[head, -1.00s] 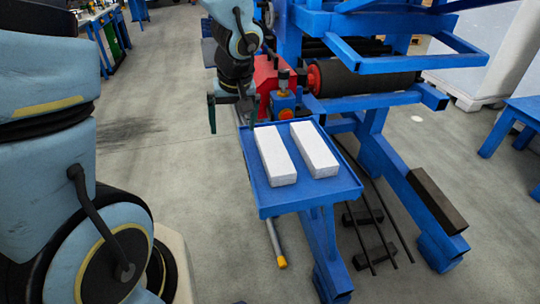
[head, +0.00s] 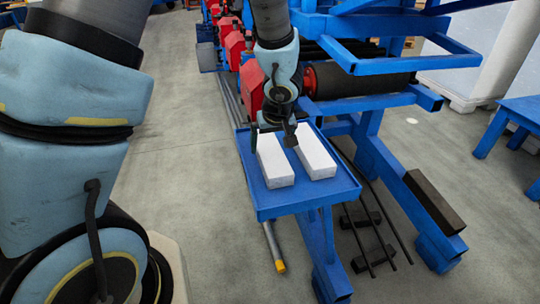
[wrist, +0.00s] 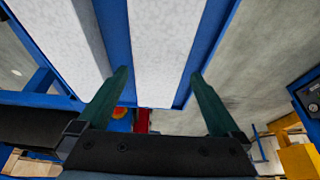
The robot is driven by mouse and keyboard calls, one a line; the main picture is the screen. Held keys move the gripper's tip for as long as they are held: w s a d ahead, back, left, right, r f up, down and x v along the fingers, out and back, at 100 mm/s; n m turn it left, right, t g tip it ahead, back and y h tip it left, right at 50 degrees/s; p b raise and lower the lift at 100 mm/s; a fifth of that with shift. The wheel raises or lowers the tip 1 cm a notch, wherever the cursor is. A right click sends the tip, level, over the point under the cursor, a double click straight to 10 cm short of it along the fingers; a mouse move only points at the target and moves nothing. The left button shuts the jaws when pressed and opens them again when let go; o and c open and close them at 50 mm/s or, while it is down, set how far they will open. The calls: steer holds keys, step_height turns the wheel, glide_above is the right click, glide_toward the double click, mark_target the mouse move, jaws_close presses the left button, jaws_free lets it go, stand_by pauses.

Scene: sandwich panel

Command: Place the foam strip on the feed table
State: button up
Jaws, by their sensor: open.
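Two white foam strips lie side by side on a blue tray-like feed table (head: 272,207): a left strip (head: 274,165) and a right strip (head: 315,155). My gripper (head: 272,145) is open and points down over the far end of the left strip. In the wrist view my gripper (wrist: 159,74) has its green fingers on either side of this left strip (wrist: 162,45), with nothing clamped. The right strip (wrist: 65,40) shows outside the fingers there. I cannot tell how far the fingertips reach down beside the strip. The left strip's far end is partly hidden by my gripper in the head view.
A blue machine frame with a dark roller (head: 360,84) stands behind and right of the table. A red housing (head: 250,88) is close beside my gripper. A blue bench (head: 505,115) is at the right. Open floor (head: 185,130) lies left of the table.

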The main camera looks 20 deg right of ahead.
mark_target(270, 149)
steer(key=shift+x, duration=2)
steer(key=shift+d+r, duration=0.1)
steer(key=c, duration=1.3)
